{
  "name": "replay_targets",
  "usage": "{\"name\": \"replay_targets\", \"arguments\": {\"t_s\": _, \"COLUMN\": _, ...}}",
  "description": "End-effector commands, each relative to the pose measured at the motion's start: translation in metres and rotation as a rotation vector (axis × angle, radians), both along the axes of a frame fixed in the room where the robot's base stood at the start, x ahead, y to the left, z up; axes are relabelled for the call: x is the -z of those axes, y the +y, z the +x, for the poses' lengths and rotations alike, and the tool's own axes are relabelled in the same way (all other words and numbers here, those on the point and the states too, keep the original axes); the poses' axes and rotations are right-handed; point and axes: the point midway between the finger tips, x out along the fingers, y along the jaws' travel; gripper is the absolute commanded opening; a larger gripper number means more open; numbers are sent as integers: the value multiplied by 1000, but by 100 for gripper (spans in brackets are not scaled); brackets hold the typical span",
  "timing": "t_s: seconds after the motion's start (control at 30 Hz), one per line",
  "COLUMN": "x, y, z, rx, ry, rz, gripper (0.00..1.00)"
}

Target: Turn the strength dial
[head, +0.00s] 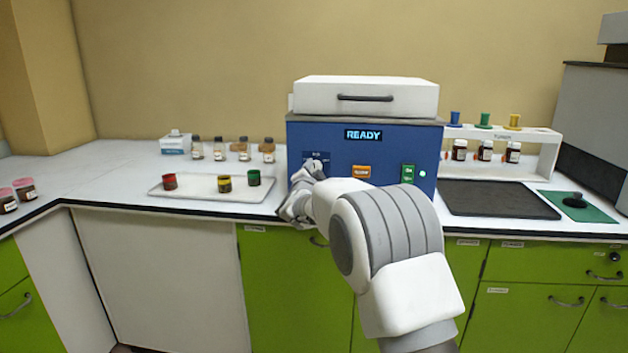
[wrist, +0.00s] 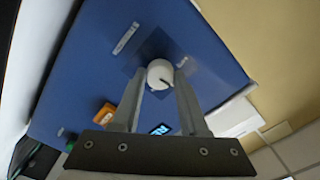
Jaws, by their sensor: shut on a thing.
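The blue machine (head: 340,150) stands on the counter with a lit READY display (head: 363,135). Its strength dial (wrist: 160,73) is a round white knob with a dark pointer line, on a darker blue square of the panel (wrist: 107,80). In the wrist view my gripper (wrist: 160,82) has one finger on each side of the dial and is shut on it.
An orange button (head: 361,172) and a green switch (head: 408,173) sit right of the dial. A white tray (head: 200,194) with several small jars lies to the left. A dark mat (head: 497,199) and a bottle rack (head: 545,150) are at the right.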

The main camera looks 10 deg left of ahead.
Motion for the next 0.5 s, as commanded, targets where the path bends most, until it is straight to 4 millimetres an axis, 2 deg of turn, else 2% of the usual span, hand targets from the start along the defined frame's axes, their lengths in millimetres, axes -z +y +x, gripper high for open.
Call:
{"name": "replay_targets", "arguments": {"t_s": 0.2, "x": 2, "y": 0, "z": 0, "rx": 1, "ry": -2, "rz": 90, "gripper": 0}}
{"name": "replay_targets", "arguments": {"t_s": 0.5, "x": 1, "y": 0, "z": 0, "rx": 1, "ry": -4, "rz": 131, "gripper": 0}}
